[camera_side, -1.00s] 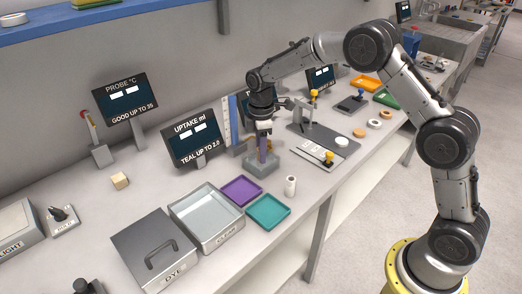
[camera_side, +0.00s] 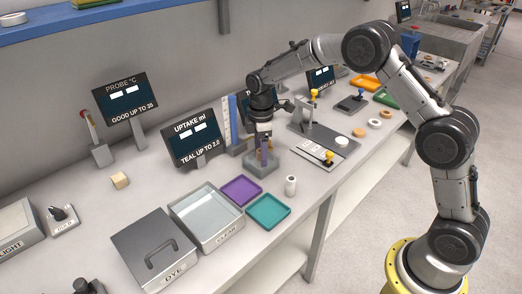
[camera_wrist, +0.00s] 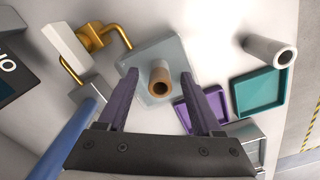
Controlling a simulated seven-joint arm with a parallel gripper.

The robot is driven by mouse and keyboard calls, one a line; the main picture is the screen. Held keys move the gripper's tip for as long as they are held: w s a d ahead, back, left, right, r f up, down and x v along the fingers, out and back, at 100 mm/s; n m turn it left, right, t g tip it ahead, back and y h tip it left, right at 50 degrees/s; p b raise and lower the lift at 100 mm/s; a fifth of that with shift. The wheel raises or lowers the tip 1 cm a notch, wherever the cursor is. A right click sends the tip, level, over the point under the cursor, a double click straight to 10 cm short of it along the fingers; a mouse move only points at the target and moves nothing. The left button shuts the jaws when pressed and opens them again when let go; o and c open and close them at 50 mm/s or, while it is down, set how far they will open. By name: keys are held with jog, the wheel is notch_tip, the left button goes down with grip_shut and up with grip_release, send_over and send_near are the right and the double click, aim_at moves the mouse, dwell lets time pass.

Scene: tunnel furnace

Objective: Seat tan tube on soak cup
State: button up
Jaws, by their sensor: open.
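The tan tube (camera_wrist: 159,82) stands upright in the wrist view, its open end facing the camera. Its lower end meets the pale grey block of the soak cup (camera_wrist: 178,52); how deep it sits there is hidden. The soak cup also shows in the side view (camera_side: 261,165), below my gripper (camera_side: 265,148). In the wrist view my gripper (camera_wrist: 160,85) is open, with one purple finger on each side of the tube and a visible gap to each. The side view hides most of the tube behind the fingers.
A white tube (camera_side: 291,185) stands right of the cup. Purple (camera_side: 241,190) and teal (camera_side: 268,211) trays lie in front, beside the CLEAR tray (camera_side: 207,217). A blue upright (camera_wrist: 68,138) and brass-coloured hooks (camera_wrist: 103,38) are close to the gripper.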

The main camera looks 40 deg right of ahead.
jog(key=s+r+t, duration=0.1)
jog(key=s+r, duration=0.3)
jog(key=r, duration=0.9)
jog(key=s+r+t, duration=0.1)
jog(key=s+r, duration=0.2)
jog(key=r, duration=0.9)
jog(key=s+r+m+t, duration=0.1)
jog(key=s+m+t, duration=0.3)
jog(key=s, duration=1.6)
jog(key=s+f+m, duration=0.6)
jog(key=f+m, duration=0.2)
jog(key=shift+s+f, duration=0.25)
jog(key=shift+s, duration=0.05)
